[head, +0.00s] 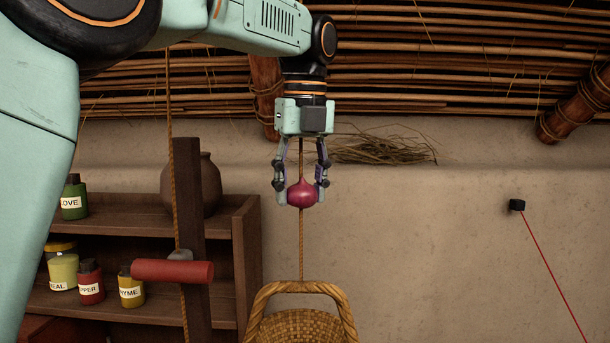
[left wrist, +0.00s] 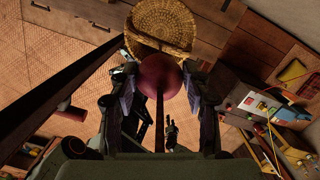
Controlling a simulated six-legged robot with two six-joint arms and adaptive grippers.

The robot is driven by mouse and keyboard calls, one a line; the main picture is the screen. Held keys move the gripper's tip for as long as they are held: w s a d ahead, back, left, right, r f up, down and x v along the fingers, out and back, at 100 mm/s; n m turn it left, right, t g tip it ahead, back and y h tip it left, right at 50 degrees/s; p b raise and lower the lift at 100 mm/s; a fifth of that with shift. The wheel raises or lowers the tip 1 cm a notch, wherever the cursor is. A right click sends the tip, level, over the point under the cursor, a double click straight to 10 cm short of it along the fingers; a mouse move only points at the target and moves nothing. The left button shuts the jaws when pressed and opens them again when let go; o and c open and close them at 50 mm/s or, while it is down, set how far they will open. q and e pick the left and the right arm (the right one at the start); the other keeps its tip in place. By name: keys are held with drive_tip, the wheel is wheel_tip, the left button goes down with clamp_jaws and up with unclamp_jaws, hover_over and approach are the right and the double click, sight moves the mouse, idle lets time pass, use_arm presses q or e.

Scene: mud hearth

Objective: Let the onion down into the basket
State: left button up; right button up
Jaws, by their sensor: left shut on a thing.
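My left gripper (head: 301,190) points straight down and is shut on a red onion (head: 303,194), one finger on each side. The onion is held well above the wicker basket (head: 300,325), whose arched handle shows at the bottom of the head view. The basket's lower part is cut off by the frame edge. In the left wrist view the onion (left wrist: 160,76) sits between the fingers, and the basket (left wrist: 165,22) shows beyond it, at the top. A rope runs down behind the onion to the handle in the head view. My right gripper is not in view.
A wooden shelf (head: 245,260) with labelled jars (head: 90,282) and a clay pot (head: 205,187) stands at the left. A post with a red roller handle (head: 172,271) and rope stands before it. A twig bundle (head: 385,147) lies on the wall ledge. The wall at right is mostly clear.

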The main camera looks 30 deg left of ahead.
use_arm(q)
wheel_tip(320, 180, down, 8)
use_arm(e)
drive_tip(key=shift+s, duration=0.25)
use_arm(q)
drive_tip(key=shift+s+d, duration=0.1)
drive_tip(key=shift+s, duration=0.05)
drive_tip(key=shift+w+f, duration=0.1)
drive_tip(key=shift+w, duration=0.15)
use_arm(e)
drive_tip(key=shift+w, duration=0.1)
use_arm(q)
drive_tip(key=shift+s, duration=0.1)
